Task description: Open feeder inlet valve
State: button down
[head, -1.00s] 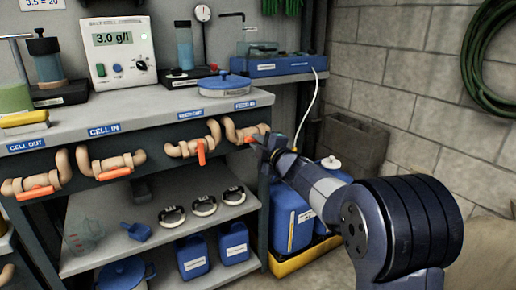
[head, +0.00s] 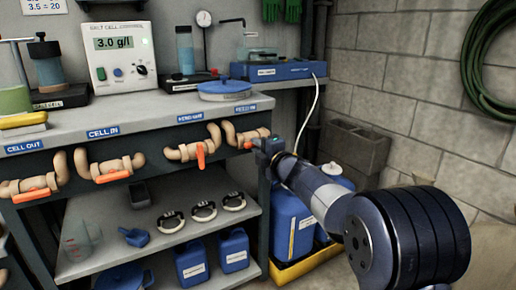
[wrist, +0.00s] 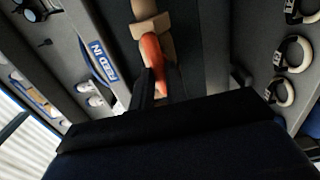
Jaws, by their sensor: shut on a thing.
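The feeder inlet valve (head: 247,134) is the rightmost tan pipe valve on the bench front, below a blue label (head: 246,108). That label reads FEED IN in the wrist view (wrist: 104,62). Its orange handle (head: 246,144) lies roughly along the pipe in the head view. My gripper (head: 259,144) reaches it from the right and is shut on the handle. In the wrist view the orange handle (wrist: 152,52) runs in between the dark fingers (wrist: 153,88). The handle's end is partly hidden by my gripper.
Three similar valves sit to the left; the nearest has its orange handle (head: 200,155) hanging down. Blue canisters (head: 293,222) stand in a yellow tray (head: 306,263) below my arm. A white hose (head: 307,115) hangs close behind my gripper. Floor shows at right.

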jog(key=c, duration=1.4)
grip_release()
jog(key=p+v, duration=0.2)
jog(key=v, duration=0.9)
jog(key=shift+w, duration=0.15)
jog(key=b+x, duration=0.2)
jog(key=x, duration=0.8)
jog(key=shift+w+a, duration=0.25)
jog(key=shift+a, duration=0.05)
